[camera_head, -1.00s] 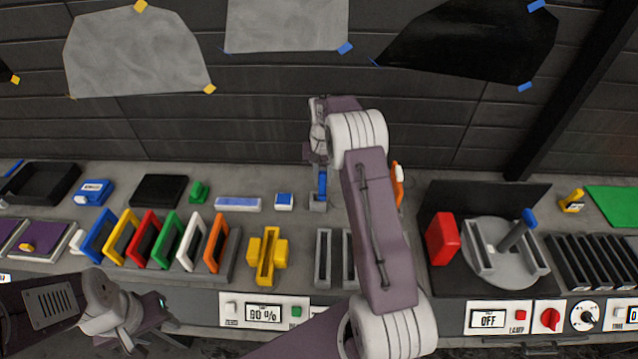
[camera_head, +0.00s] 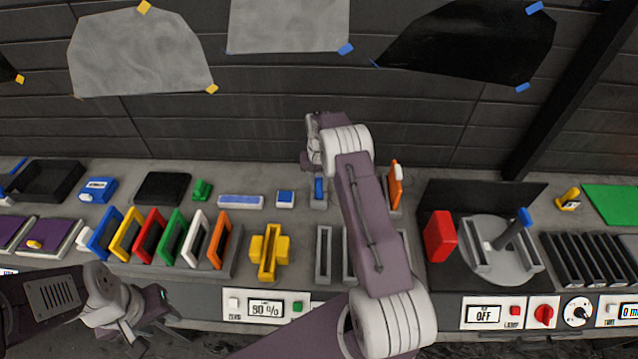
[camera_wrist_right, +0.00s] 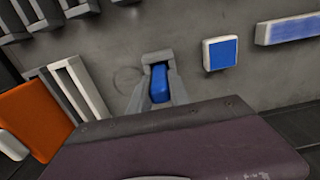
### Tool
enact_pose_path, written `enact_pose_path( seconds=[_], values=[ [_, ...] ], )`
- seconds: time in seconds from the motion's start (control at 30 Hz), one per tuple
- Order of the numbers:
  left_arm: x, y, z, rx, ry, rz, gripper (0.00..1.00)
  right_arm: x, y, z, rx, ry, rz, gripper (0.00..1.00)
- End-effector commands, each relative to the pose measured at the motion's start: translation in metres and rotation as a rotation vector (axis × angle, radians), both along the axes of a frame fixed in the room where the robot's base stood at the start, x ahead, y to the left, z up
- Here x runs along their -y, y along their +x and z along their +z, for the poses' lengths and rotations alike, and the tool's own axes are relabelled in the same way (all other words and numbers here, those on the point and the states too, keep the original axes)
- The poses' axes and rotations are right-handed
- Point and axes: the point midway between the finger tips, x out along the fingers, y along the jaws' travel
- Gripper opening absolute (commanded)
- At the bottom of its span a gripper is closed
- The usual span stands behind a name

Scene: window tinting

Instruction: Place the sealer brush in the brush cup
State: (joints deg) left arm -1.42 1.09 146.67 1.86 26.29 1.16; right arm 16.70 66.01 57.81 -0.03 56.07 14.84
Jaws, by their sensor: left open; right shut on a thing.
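The blue sealer brush (camera_head: 319,187) shows below my right gripper (camera_head: 318,172), which is shut on it. Its lower end meets the small grey brush cup (camera_head: 319,204) on the bench; how deep it sits in the cup is hidden. In the right wrist view the blue brush (camera_wrist_right: 160,84) shows beyond the gripper body, with the grey cup (camera_wrist_right: 157,57) around its far end. My left gripper (camera_head: 160,305) is open and empty at the lower left, in front of the bench and away from the brush.
A small blue-topped block (camera_head: 285,199) lies left of the cup. An orange tool (camera_head: 395,187) stands in a holder to the right. Coloured frames (camera_head: 170,237) stand in a rack at front left. A yellow holder (camera_head: 268,252) and grey slotted holders (camera_head: 324,253) are in front.

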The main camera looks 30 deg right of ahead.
Motion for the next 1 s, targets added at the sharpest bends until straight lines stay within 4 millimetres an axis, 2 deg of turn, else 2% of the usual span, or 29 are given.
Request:
enact_pose_path(
  seconds=[0.03,0.07,0.1,0.13,0.37,0.47,0.53,0.8,1.0],
  values=[
    [0.000,0.000,-0.003,0.000,0.000,0.000,0.43,0.000,0.000,-0.003,0.000,0.000,0.000,0.00],
    [0.000,0.000,-0.001,0.000,0.000,0.000,0.43,0.000,0.000,-0.002,0.000,0.000,0.000,0.31],
    [0.000,0.000,-0.001,0.000,0.000,0.000,0.43,0.000,0.000,-0.002,0.000,0.000,0.000,0.42],
    [0.000,0.000,-0.001,0.000,0.000,0.000,0.43,0.000,0.000,-0.002,0.000,0.000,0.000,0.45],
    [0.000,0.000,-0.001,0.000,0.000,0.000,0.43,0.000,0.000,-0.001,0.000,0.000,0.000,0.45],
    [0.000,0.000,0.004,0.000,0.000,0.000,0.43,0.000,0.000,0.005,0.000,0.000,0.000,0.45],
    [0.000,0.000,-0.004,0.000,0.000,0.000,0.43,0.000,0.001,0.010,0.004,-0.001,0.000,0.45],
    [0.000,0.000,-0.024,0.000,0.000,0.000,0.43,0.000,0.001,0.079,0.006,-0.001,0.000,0.45],
    [0.000,0.000,-0.025,0.000,0.000,0.000,0.43,0.000,0.000,0.115,0.003,-0.001,0.000,0.45]
  ],
)
